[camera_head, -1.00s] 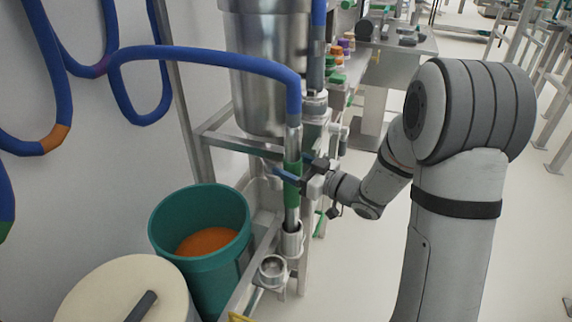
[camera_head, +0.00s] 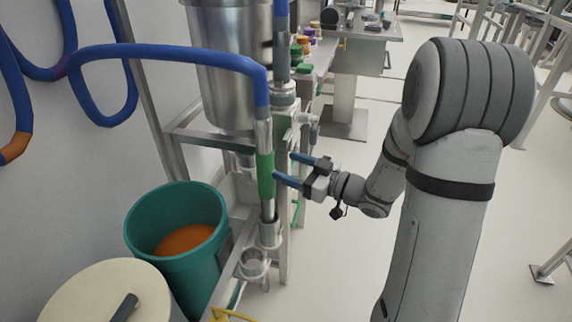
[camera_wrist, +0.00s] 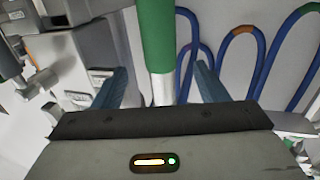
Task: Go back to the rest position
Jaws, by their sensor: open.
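My gripper (camera_head: 290,169) is open, with its two blue fingers pointing left toward the green-sleeved pipe (camera_head: 265,176). In the head view the fingers appear just to the right of the pipe and clear of it. In the wrist view the green sleeve (camera_wrist: 157,40) stands between and beyond the two spread fingers (camera_wrist: 163,88). The pipe's lower end sits in a metal cup (camera_head: 269,233), and a blue hose (camera_head: 165,54) runs from its top to the left.
A teal bin (camera_head: 205,262) with orange contents stands at the lower left beside a cream-lidded drum (camera_head: 80,290). A steel tank (camera_head: 226,90) on a metal frame stands behind the pipe. A bench (camera_head: 365,57) is farther back. Open floor lies to the right of my arm.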

